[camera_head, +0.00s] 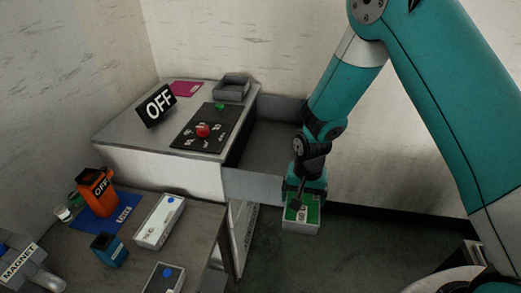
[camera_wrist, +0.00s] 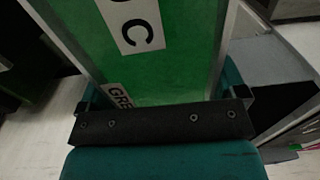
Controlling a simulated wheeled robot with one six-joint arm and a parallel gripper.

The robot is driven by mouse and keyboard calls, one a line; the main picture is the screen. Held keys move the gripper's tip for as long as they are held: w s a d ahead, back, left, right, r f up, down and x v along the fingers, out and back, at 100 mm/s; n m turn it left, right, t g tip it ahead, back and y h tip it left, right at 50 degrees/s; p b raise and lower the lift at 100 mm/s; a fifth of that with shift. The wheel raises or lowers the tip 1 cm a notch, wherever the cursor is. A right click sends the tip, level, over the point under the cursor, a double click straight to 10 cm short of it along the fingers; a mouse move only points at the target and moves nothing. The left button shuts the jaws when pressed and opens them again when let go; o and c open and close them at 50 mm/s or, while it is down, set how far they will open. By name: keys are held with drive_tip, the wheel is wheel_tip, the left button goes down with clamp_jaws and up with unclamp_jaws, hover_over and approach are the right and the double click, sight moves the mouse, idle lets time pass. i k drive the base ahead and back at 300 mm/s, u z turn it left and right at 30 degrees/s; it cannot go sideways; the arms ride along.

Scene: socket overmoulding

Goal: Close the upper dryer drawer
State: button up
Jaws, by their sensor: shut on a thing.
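The dryer (camera_head: 165,170) is a pale cabinet with a grey top. Its upper drawer (camera_head: 262,185) stands pulled out to the right, with its grey inside visible and no contents seen. My gripper (camera_head: 304,190) is at the drawer's outer right end, pointing down. It is shut on a pale box with a green top (camera_head: 302,214), which also fills the middle of the wrist view (camera_wrist: 165,70). The box hangs just outside the drawer's near right corner. My arm hides part of the drawer's outer end, so I cannot tell whether the box or gripper touches it.
An OFF sign (camera_head: 160,105), a red button (camera_head: 202,130) and a grey tray (camera_head: 232,88) are on the dryer top. A nearer bench (camera_head: 205,220) holds a white box (camera_head: 159,221), an orange device (camera_head: 96,192) and a blue container (camera_head: 110,251). Open floor (camera_head: 350,250) lies right.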

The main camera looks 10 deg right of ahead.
sight(268, 157)
drive_tip(key=i, duration=1.4)
